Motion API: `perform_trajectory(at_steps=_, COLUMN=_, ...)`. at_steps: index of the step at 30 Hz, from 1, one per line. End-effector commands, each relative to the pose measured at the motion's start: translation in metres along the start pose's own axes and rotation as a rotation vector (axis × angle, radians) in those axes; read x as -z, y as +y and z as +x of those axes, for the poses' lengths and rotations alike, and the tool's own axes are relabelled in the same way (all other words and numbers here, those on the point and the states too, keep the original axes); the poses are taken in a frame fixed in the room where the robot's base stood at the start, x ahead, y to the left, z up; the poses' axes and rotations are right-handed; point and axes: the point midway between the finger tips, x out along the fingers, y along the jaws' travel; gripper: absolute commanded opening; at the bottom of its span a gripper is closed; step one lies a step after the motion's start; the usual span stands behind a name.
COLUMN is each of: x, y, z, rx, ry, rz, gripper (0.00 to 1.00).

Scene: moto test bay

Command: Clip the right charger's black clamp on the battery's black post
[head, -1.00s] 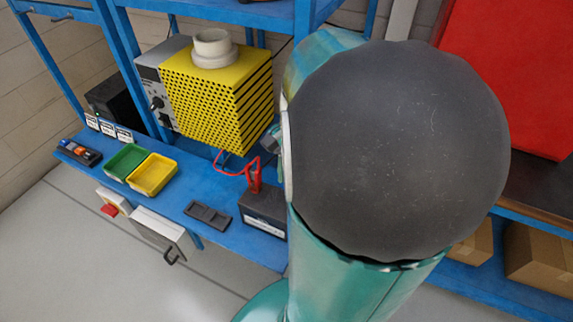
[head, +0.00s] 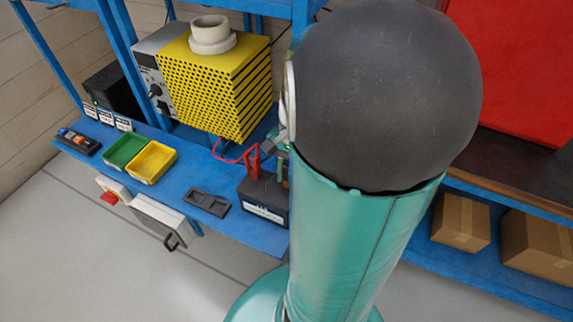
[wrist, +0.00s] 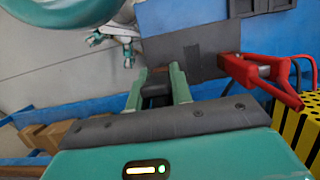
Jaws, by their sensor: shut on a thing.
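The battery (head: 264,207) is a dark box with a white label on the blue bench, beside my arm. In the wrist view its grey body (wrist: 205,45) lies just beyond my fingertips. A red clamp (head: 254,165) stands on it, and also shows at the right in the wrist view (wrist: 262,75). My gripper (wrist: 158,85) has its green fingers shut on a small black piece, the black clamp (wrist: 157,90), close to the battery's edge. I cannot tell whether the clamp touches the black post. In the head view my arm mostly hides the gripper and clamp.
A yellow perforated unit (head: 220,85) with a grey panel stands behind the battery. A red cable (head: 232,157) runs near the red clamp. Green (head: 124,150) and yellow (head: 152,162) trays and a dark flat holder (head: 207,201) lie left on the bench.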

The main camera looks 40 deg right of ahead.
Motion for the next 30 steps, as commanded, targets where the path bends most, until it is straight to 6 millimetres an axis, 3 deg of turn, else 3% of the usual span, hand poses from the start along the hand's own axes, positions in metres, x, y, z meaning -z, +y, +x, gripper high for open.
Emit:
perform_trajectory(at_steps=7, x=0.0026, y=-0.0002, z=0.0102, rx=0.0, ry=0.0, rz=-0.001, gripper=0.02)
perform_trajectory(at_steps=30, x=0.0013, y=-0.0003, z=0.011, rx=0.0, ry=0.0, rz=-0.002, gripper=0.02)
